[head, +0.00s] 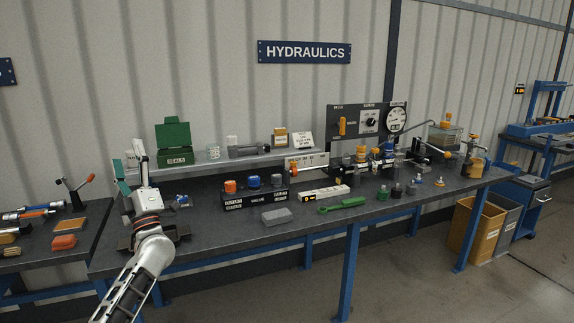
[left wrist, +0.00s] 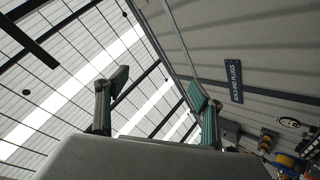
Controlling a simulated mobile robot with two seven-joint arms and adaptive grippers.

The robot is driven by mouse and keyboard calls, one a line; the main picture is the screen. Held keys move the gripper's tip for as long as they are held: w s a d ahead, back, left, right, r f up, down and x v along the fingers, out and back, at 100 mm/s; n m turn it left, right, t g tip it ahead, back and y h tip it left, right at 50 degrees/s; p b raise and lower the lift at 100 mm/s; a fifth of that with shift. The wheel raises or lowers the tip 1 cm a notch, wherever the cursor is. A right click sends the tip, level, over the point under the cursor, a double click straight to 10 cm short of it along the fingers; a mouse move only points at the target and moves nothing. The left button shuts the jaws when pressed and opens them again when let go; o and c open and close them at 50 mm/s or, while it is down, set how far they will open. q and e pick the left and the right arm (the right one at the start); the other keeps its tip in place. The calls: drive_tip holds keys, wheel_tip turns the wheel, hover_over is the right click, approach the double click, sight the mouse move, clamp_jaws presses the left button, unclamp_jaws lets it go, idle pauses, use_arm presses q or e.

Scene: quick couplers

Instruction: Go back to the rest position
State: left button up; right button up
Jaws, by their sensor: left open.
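My left gripper (head: 130,166) is raised at the left end of the workbench (head: 215,232), its fingers pointing up. Its arm comes in from the lower left and covers part of the bench's front left. In the left wrist view the two teal-padded fingers (left wrist: 158,88) stand apart with nothing between them. They point at the ceiling and the wall. My right gripper is in neither view.
A green SEALS box (head: 174,145) stands on the back shelf. A black rack (head: 254,195) with coloured caps, a grey block (head: 276,216) and a green wrench (head: 342,205) lie on the bench. A gauge panel (head: 367,122) stands behind. Bins (head: 474,230) stand at the right.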

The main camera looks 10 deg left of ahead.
use_arm(q)
drive_tip(key=w+d+f+m+t+h, duration=0.3)
drive_tip(key=w+d+m+h, duration=0.25)
drive_tip(key=m+h, duration=0.5)
drive_tip(key=w+d+f+m+t+h, duration=0.2)
drive_tip(key=w+d+m+t+h, duration=0.15)
drive_tip(key=d+m+h, duration=0.45)
wheel_tip(320, 180, down, 20)
drive_tip(key=w+a+r+m+g, duration=0.1)
drive_tip(key=w+m+g, duration=0.1)
drive_tip(key=m+g, duration=0.6)
drive_tip(key=s+d+f+g+h, duration=0.1)
drive_tip(key=s+d+f+g, duration=0.1)
drive_tip(key=s+d+f, duration=0.6)
drive_tip(key=s+d+f+g+h, duration=0.15)
drive_tip(key=s+d+f, duration=0.25)
drive_tip(key=s+f, duration=0.85)
drive_tip(key=s+d+f+g, duration=0.1)
drive_tip(key=s+d+f, duration=0.2)
drive_tip(key=s, duration=0.5)
drive_tip(key=s+d+f+g+h, duration=0.1)
drive_tip(key=s+d+f, duration=0.2)
drive_tip(key=s, duration=0.5)
drive_tip(key=s+d+f+g+h, duration=0.1)
drive_tip(key=s+d+f, duration=0.2)
drive_tip(key=s, duration=0.5)
drive_tip(key=shift+f, duration=0.75)
